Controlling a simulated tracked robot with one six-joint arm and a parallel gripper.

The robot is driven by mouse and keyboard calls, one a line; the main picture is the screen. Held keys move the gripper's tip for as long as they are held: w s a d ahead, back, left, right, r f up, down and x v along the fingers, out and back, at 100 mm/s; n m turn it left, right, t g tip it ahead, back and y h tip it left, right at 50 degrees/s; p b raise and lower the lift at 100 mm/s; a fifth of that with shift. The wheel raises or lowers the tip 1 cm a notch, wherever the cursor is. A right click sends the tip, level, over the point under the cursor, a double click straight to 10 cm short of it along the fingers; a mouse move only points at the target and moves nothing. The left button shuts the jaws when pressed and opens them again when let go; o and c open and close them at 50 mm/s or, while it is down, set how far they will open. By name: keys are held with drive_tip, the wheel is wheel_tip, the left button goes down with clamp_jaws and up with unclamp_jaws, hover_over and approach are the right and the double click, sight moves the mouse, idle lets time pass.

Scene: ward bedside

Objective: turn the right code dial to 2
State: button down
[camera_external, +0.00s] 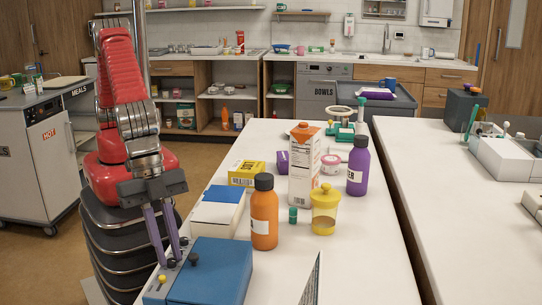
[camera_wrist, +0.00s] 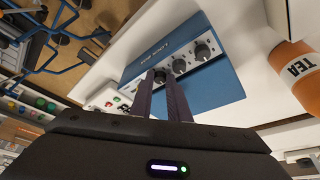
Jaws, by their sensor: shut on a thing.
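A blue lunch box (camera_external: 215,272) sits at the near left edge of the white table. In the wrist view, the box (camera_wrist: 215,88) shows a row of dark code dials. My gripper (camera_external: 175,254) reaches down to the box edge from above. In the wrist view, its two fingers (camera_wrist: 160,84) are shut around the leftmost dial (camera_wrist: 160,75). The middle dial (camera_wrist: 179,66) and the rightmost dial (camera_wrist: 202,50) are clear of the fingers. The dials' numbers are too small to read, and the fingers partly hide the held dial.
An orange bottle (camera_external: 264,214) stands close behind the box; it also shows in the wrist view (camera_wrist: 292,80). A blue and white box (camera_external: 215,212), a yellow jar (camera_external: 324,212), a carton (camera_external: 304,165) and a purple bottle (camera_external: 358,170) stand farther back. The table's right front is mostly bare.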

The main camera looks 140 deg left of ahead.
drive_tip(key=m, duration=0.1)
drive_tip(key=m+h, duration=0.1)
drive_tip(key=m, duration=0.2)
drive_tip(key=shift+w+a+m+h, duration=0.1)
drive_tip(key=shift+a+m+h, duration=0.2)
drive_tip(key=shift+h, duration=0.1)
drive_tip(key=shift+w+a+m+g+h, duration=0.1)
drive_tip(key=shift+m+g+h, duration=0.3)
drive_tip(key=shift+m, duration=0.85)
drive_tip(key=shift+w+a+m+g+h, duration=0.1)
drive_tip(key=shift+m+g+h, duration=0.25)
drive_tip(key=shift+m, duration=0.9)
drive_tip(key=c, duration=2)
unclamp_jaws()
